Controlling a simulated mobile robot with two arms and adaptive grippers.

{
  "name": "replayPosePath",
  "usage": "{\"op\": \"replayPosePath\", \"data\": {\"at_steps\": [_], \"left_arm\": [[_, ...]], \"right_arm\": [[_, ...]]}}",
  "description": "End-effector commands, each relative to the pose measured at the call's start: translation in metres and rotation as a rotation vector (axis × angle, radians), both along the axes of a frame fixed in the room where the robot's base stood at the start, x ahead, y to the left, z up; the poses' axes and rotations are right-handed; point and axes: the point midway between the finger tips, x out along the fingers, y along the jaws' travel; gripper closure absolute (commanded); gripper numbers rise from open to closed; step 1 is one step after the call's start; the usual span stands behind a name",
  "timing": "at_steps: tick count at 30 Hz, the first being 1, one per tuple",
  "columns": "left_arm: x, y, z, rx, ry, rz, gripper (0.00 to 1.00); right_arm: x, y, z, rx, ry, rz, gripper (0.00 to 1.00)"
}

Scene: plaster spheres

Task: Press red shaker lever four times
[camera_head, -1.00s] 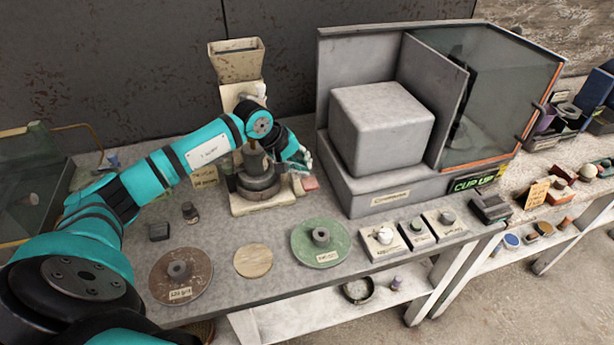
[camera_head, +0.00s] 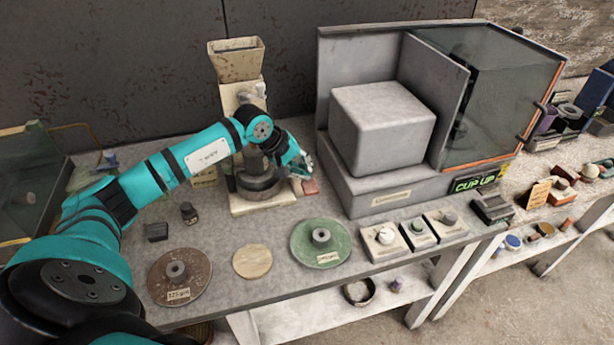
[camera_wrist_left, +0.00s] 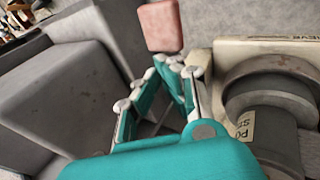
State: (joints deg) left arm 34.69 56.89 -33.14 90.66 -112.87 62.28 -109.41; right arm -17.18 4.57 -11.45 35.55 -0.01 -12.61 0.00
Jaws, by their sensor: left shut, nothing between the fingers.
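The shaker is a cream stand with a hopper (camera_head: 237,60) on top and a dark round pot (camera_head: 262,184) on its base (camera_head: 262,207). Its red lever (camera_head: 311,187) is a small flat pad at the base's right side. In the left wrist view the lever (camera_wrist_left: 160,25) is a pale red block just beyond my fingertips. My left gripper (camera_head: 304,168) is shut and empty, close above the lever. In the left wrist view my gripper's tips (camera_wrist_left: 172,68) sit just short of the lever; I cannot tell whether they touch. My right gripper is out of view.
A large grey cabinet (camera_head: 375,185) with a glass side stands close right of the gripper. Along the front lie a brown disc (camera_head: 195,284), a tan disc (camera_head: 253,262), a green disc (camera_head: 335,250) and three knob blocks. The wall is close behind.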

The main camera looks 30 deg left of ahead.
Motion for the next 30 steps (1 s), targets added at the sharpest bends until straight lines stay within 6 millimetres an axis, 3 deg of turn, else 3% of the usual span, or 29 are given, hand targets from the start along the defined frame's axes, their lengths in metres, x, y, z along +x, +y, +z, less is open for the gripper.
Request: {"op": "replayPosePath", "data": {"at_steps": [30], "left_arm": [[-0.004, -0.004, -0.014, 0.0, 0.004, -0.002, 1.0]], "right_arm": [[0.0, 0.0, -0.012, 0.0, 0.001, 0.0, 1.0]]}}
